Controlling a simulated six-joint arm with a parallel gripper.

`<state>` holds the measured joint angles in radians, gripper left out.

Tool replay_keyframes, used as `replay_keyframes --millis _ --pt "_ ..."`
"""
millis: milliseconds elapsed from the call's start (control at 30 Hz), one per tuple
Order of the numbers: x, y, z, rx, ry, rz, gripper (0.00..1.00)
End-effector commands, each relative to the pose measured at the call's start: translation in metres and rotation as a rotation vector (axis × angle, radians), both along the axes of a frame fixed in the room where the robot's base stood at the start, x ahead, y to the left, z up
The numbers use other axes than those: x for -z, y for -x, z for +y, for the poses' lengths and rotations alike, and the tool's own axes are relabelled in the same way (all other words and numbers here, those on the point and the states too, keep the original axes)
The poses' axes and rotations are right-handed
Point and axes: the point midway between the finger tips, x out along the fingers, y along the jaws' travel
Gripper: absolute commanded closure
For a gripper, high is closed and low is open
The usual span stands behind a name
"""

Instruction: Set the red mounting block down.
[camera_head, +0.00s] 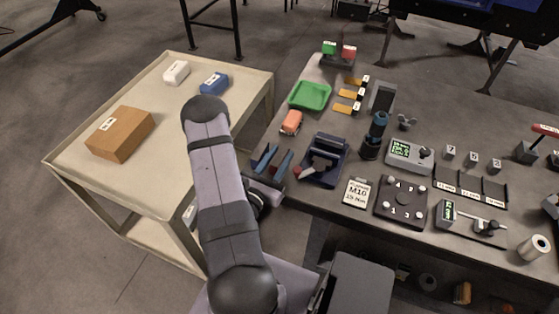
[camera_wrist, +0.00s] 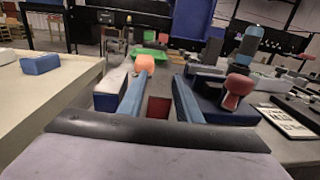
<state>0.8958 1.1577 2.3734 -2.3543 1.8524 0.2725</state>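The red mounting block (camera_wrist: 158,107) shows dark red in the wrist view, low between my two blue fingers. Its lower part is hidden behind the dark edge of my gripper body. My gripper (camera_wrist: 161,78) has its fingers apart, with a strip of grey surface visible on each side of the block, so they do not appear to press on it. In the head view my gripper (camera_head: 275,160) is at the left edge of the dark workbench, left of the navy fixture. I cannot pick out the block there, or tell whether it rests on the bench.
A navy fixture (camera_head: 325,160) with a red knob (camera_wrist: 238,88) stands close to the right of my fingers. An orange block (camera_head: 291,122) and a green tray (camera_head: 310,95) lie beyond. A beige table (camera_head: 70,165) at left carries a cardboard box (camera_head: 122,135).

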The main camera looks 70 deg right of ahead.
Motion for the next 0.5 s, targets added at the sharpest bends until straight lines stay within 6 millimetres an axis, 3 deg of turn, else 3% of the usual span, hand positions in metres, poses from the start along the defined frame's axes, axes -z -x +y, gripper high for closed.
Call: replay_keyframes --millis 33,133,500 --pt "-0.0001 0.0000 0.0000 0.000 0.000 0.000 0.76" --pt "-0.0001 0.0000 0.0001 0.000 0.000 0.000 1.00" --pt "-0.0018 -0.0001 0.0000 0.000 0.003 -0.001 1.00"
